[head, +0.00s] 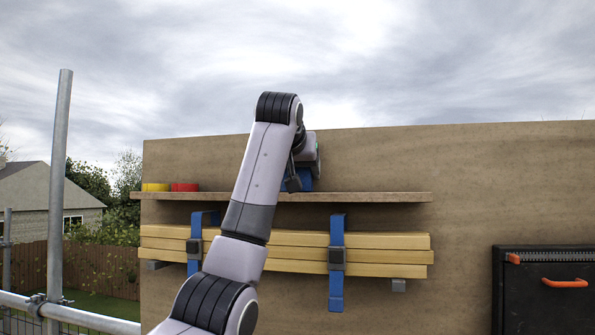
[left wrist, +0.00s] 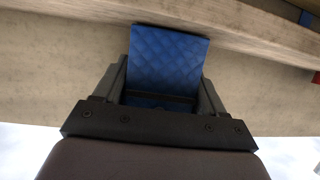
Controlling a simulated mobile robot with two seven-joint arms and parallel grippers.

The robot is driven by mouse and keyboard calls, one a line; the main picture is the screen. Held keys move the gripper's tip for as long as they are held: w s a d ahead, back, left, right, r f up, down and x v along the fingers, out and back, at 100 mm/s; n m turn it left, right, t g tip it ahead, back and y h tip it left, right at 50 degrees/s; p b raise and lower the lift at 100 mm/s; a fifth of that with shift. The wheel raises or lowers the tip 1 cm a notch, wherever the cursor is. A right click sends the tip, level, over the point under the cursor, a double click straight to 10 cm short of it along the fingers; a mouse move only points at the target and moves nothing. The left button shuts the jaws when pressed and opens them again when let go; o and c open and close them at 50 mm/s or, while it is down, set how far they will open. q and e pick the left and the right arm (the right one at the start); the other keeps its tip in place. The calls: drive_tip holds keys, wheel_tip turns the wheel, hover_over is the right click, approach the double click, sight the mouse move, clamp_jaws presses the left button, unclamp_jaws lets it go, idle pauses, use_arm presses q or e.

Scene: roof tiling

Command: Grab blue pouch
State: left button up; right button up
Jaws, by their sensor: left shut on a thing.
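The blue pouch (left wrist: 167,60) shows in the left wrist view, with a quilted surface, between the two fingers of my left gripper (left wrist: 165,92). The gripper is shut on it. In the head view my left arm reaches up to the wall shelf. There the left gripper (head: 293,181) and a small part of the blue pouch (head: 306,180) show just above the shelf, mostly hidden behind my arm. I cannot tell whether the pouch still touches the shelf. My right gripper is not in view.
The wooden shelf (head: 375,197) holds a yellow roll (head: 155,187) and a red roll (head: 185,187) at its left end. Below, blue straps (head: 336,290) hold stacked timber (head: 390,256). A black box (head: 545,300) is at right; a scaffold pole (head: 60,170) stands at left.

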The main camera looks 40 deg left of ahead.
use_arm(q)
drive_tip(key=shift+r, duration=1.65)
drive_tip(key=s+d+b, duration=1)
drive_tip(key=s+b, duration=0.1)
drive_tip(key=s, duration=0.4)
drive_tip(key=shift+b, duration=0.4)
